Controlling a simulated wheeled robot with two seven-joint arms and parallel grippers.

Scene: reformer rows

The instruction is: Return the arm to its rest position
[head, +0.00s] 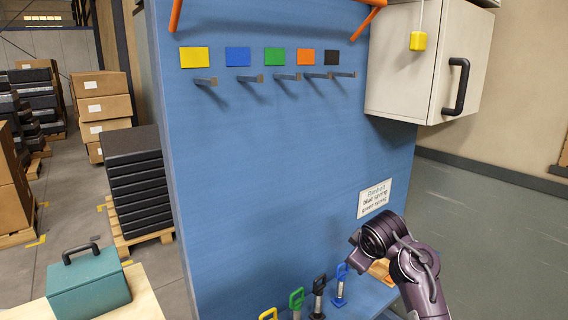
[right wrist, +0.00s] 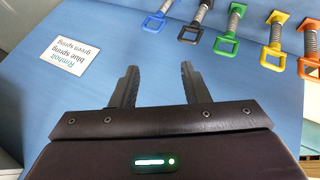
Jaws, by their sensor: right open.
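My right arm comes in at the lower right of the head view, in front of the blue panel (head: 270,170). Its gripper cannot be made out there. In the right wrist view my right gripper (right wrist: 158,80) is open, with nothing between its fingers and blue panel surface beyond. A sign (head: 375,199) naming a blue spring and a green spring is on the panel; it also shows in the wrist view (right wrist: 70,55). My left gripper is in neither view.
Springs with blue (right wrist: 154,22), black (right wrist: 190,33), green (right wrist: 226,44), yellow (right wrist: 271,57) and orange (right wrist: 309,66) handles stand along the panel's foot. The hooks (head: 205,81) under the colour patches are empty. A cabinet (head: 405,60) juts out upper right; a teal box (head: 88,285) stands lower left.

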